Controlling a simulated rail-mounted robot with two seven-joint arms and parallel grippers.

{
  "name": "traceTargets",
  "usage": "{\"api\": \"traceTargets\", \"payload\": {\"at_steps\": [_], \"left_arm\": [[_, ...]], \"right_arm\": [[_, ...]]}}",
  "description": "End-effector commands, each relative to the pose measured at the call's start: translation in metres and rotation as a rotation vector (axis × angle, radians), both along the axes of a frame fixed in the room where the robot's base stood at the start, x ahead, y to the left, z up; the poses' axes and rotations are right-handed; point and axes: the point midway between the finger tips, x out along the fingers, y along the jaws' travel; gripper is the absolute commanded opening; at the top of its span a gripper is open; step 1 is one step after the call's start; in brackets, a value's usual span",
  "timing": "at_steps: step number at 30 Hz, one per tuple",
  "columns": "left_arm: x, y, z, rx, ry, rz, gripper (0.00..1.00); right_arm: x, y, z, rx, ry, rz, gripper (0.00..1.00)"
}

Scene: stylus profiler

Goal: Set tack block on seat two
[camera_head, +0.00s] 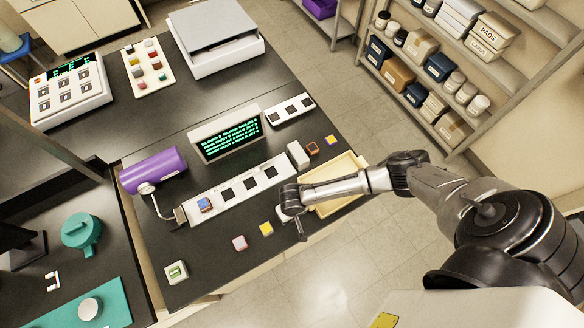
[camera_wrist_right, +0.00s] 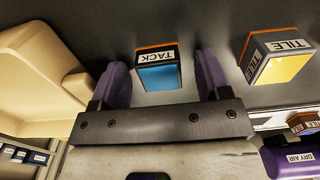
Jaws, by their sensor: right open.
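The tack block (camera_wrist_right: 158,77), with a blue face, orange edge and TACK label, lies between the fingers of my right gripper (camera_wrist_right: 162,66) in the wrist view. The gripper is open, with a gap on each side of the block. In the head view my right gripper (camera_head: 293,216) is low over the black bench, and the tack block is hidden by it. The white seat strip (camera_head: 216,214) has a row of dark square seats; a blue-topped block (camera_head: 205,204) sits on the leftmost. The second seat from the left (camera_head: 228,194) is empty. Seat numbers are unreadable.
A yellow tile block (camera_head: 266,229) and a pink block (camera_head: 239,243) lie near the bench's front edge. A cream tray (camera_head: 350,164) is partly under my right arm. A purple cylinder (camera_head: 153,170) and green-text display (camera_head: 228,138) stand behind the strip.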

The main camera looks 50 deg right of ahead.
Motion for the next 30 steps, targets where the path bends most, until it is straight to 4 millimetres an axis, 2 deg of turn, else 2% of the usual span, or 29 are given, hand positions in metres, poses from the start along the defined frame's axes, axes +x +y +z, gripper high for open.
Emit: {"api": "traceTargets", "payload": {"at_steps": [3, 19, 30], "left_arm": [[0.0, 0.0, 0.0, 0.0, 0.0, 0.0, 0.65], [0.0, -0.0001, 0.0, 0.0, 0.0, 0.0, 0.65], [0.0, -0.0001, -0.0001, 0.0, 0.0, 0.0, 0.65]], "right_arm": [[0.0, 0.0001, 0.0002, 0.0, 0.0, 0.0, 0.68], [0.0, 0.0001, 0.0005, 0.0, 0.0, 0.0, 0.18], [0.0001, 0.0002, 0.0054, 0.0, 0.0, 0.001, 0.17]]}}
